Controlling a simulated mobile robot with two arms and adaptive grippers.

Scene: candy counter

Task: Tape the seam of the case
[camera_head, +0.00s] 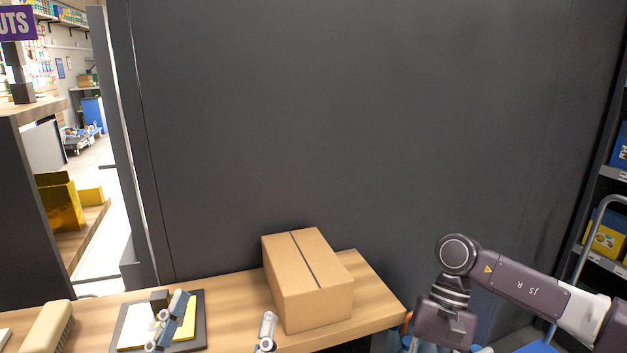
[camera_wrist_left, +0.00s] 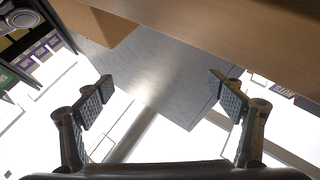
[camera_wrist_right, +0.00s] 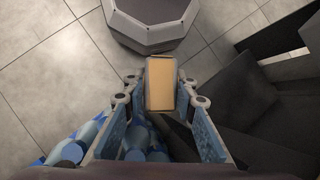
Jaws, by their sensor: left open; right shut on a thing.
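The case, a closed brown cardboard box (camera_head: 306,278), sits on the wooden counter in the head view. A dark seam runs along its top, and I see no tape across it. My left gripper (camera_head: 222,314) is at the front edge of the picture, left of the case and apart from it. In the left wrist view my left gripper (camera_wrist_left: 158,88) is open and empty. My right gripper (camera_wrist_right: 160,100) is shut on a tan block-like thing (camera_wrist_right: 161,84) with a dark grey rim, perhaps the tape. In the head view its fingers are out of frame.
A dark pad (camera_head: 122,322) with white and yellow sheets and a small dark block lies left of the case. A brush (camera_head: 50,328) lies further left. A dark wall (camera_head: 370,120) stands close behind the counter (camera_head: 235,290). Blue bottle-like things (camera_wrist_right: 75,148) show below my right gripper.

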